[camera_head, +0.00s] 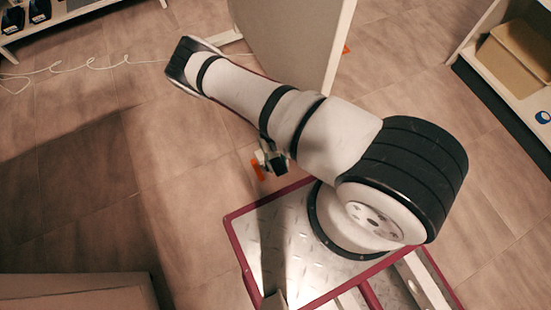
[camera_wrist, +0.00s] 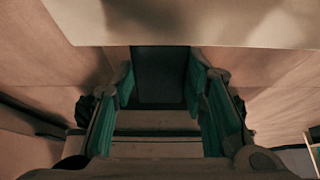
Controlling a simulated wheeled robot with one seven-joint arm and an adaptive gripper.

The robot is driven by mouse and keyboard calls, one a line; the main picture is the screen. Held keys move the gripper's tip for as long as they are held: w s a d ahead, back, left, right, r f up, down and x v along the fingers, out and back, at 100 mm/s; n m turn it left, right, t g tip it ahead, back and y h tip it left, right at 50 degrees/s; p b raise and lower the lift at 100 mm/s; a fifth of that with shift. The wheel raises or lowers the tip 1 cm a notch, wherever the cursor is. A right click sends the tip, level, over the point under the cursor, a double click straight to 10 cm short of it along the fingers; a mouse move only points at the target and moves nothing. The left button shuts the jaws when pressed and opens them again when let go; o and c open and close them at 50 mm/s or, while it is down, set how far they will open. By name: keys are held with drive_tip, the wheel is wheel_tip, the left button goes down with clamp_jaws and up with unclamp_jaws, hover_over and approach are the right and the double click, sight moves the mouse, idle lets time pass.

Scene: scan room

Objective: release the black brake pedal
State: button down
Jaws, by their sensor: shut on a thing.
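My gripper (camera_wrist: 161,84) shows in the wrist view, with teal-lined fingers on both sides. A dark, flat, upright piece (camera_wrist: 160,72) fills the space between the fingertips, and the gripper is shut on it. It fits the black brake pedal, but its outline is dim and its far end is hidden by a pale panel. In the head view my white and black arm hides the gripper and most of what it holds. A small black and white part with an orange tab (camera_head: 258,170) shows beside the arm; I cannot tell what it belongs to.
A large beige panel (camera_head: 290,35) stands behind my arm. Another orange bit (camera_head: 346,48) shows by its right edge. A shelf with a cardboard box (camera_head: 515,55) stands at the right. A white cable (camera_head: 95,64) lies on the floor at the left. The left floor is mostly clear.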

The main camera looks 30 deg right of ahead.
drive_tip(key=c, duration=1)
unclamp_jaws()
drive_tip(key=shift+o, duration=0.2)
drive_tip(key=v, duration=1.2)
